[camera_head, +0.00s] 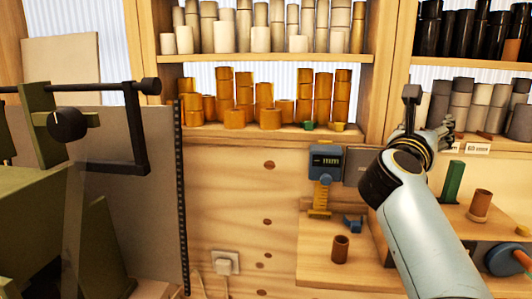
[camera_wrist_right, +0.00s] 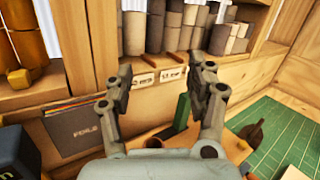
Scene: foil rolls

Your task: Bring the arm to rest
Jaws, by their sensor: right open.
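My right arm (camera_head: 430,245) reaches up from the bottom right in the head view. Its gripper (camera_head: 440,130) is up in front of the shelf of grey rolls (camera_head: 490,98), partly hidden behind its own wrist. In the right wrist view the gripper (camera_wrist_right: 160,88) has its two fingers well apart with nothing between them. Beyond them are a shelf edge with small labels (camera_wrist_right: 172,73) and a green upright piece (camera_wrist_right: 182,110). My left gripper is not in view.
Shelves hold orange rolls (camera_head: 264,91) and cream rolls (camera_head: 251,38). A gauge (camera_head: 325,160) and a brown roll (camera_head: 341,249) are on the wooden bench, left of my arm. A copper roll (camera_head: 480,205) stands right of it. A dark green machine (camera_head: 40,190) fills the left.

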